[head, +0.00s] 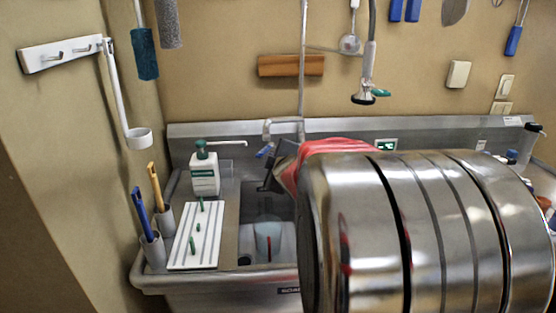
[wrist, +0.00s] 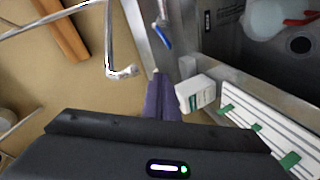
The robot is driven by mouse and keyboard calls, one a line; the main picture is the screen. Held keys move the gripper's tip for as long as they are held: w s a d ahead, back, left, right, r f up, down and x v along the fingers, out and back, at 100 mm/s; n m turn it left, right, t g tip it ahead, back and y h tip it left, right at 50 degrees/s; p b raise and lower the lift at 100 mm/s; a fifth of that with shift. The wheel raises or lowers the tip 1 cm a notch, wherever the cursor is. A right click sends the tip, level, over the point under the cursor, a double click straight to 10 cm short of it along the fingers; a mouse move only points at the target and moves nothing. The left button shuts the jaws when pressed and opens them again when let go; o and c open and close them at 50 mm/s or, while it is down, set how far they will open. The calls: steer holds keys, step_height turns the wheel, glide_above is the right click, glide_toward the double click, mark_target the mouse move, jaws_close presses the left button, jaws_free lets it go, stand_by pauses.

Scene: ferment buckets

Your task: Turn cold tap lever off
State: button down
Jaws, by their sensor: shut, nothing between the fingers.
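The cold tap lever (head: 264,151) is a small blue lever by the tap at the back of the sink. It also shows in the wrist view (wrist: 164,38), as a blue-tipped chrome lever beyond my fingers. The chrome tap pipe (head: 302,70) rises up the wall above it. My gripper (head: 272,176) is dark and sits just right of and below the lever in the head view. Its fingers (wrist: 163,97) are shut and empty, with a visible gap between them and the lever in the wrist view. My arm hides the right part of the sink.
A soap bottle (head: 204,172) stands left of the tap, close to my fingers in the wrist view. A white rack with green pegs (head: 180,240) lies on the left drainboard. A jug (head: 267,235) is in the sink (head: 246,212). A wooden block (head: 280,66) is on the wall.

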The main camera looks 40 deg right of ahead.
steer(key=s+a+f+m+g+y, duration=0.2)
steer(key=s+a, duration=0.6)
steer(key=a, duration=0.3)
steer(key=s+a+f+m+g+y, duration=0.2)
steer(key=s+a+m, duration=0.1)
steer(key=s+a, duration=0.5)
steer(key=s+a+f+m+g+y, duration=0.2)
steer(key=s+a, duration=0.6)
steer(key=a, duration=0.6)
steer(key=shift+s+a+m+g, duration=0.3)
steer(key=shift+m+g, duration=0.2)
steer(key=shift+g, duration=0.1)
steer(key=shift+d+f, duration=0.1)
